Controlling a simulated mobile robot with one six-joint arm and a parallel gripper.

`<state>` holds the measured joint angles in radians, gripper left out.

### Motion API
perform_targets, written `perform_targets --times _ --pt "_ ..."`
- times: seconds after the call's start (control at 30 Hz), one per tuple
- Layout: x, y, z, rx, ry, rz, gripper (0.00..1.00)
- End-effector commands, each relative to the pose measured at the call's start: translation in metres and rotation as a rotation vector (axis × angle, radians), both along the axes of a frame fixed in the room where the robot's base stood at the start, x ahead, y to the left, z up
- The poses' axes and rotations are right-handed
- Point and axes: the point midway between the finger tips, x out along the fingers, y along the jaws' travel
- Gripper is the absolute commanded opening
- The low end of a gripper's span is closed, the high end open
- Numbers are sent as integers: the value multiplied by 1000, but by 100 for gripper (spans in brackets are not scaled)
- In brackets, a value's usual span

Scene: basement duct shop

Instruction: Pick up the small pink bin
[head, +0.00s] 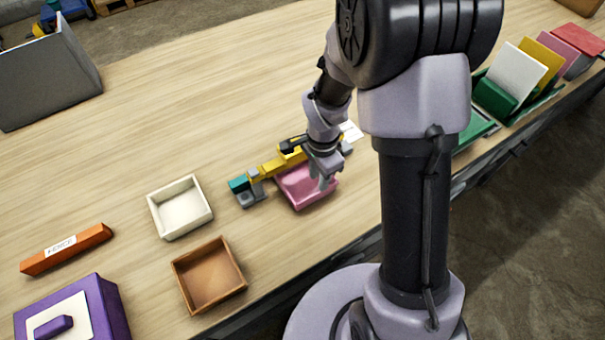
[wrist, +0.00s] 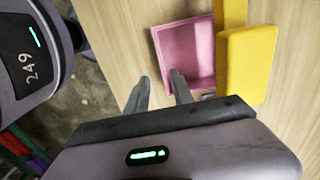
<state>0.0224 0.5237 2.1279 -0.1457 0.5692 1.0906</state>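The small pink bin (head: 298,196) is a shallow, open-topped square tray on the wooden workbench. In the wrist view, the pink bin (wrist: 186,45) looks empty where I can see into it. My gripper (head: 326,184) points down at the bin's right part in the head view and hides some of it. In the wrist view, my gripper (wrist: 159,76) is open, with a gap between its fingers. One finger appears over the bin's inside and the other outside its near-left wall. I cannot tell whether either finger touches the bin.
A yellow tool-like object (head: 268,170) with a teal end lies close beside the bin; its yellow block (wrist: 246,62) shows in the wrist view. A white bin (head: 180,207) and a brown bin (head: 209,275) stand to the left. Green racks holding panels (head: 516,72) stand at right.

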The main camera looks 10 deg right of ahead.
Motion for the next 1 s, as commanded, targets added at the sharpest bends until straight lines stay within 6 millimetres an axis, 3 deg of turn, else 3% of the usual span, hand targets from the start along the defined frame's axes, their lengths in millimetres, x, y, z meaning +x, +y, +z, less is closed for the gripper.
perform_targets --times 0.03,0.1,0.33,0.53,0.73,0.77,0.9,1.0 --pt "-1 0 -17 0 3 0 29" --pt "0 0 -31 0 2 0 29" --pt "2 0 -52 0 0 1 29" --pt "5 0 -92 1 1 1 29" --pt "6 0 -93 0 -1 1 29" --pt "6 0 -93 0 -1 1 27" --pt "6 0 -93 0 -1 1 0" --pt "6 0 -93 0 -1 1 0"
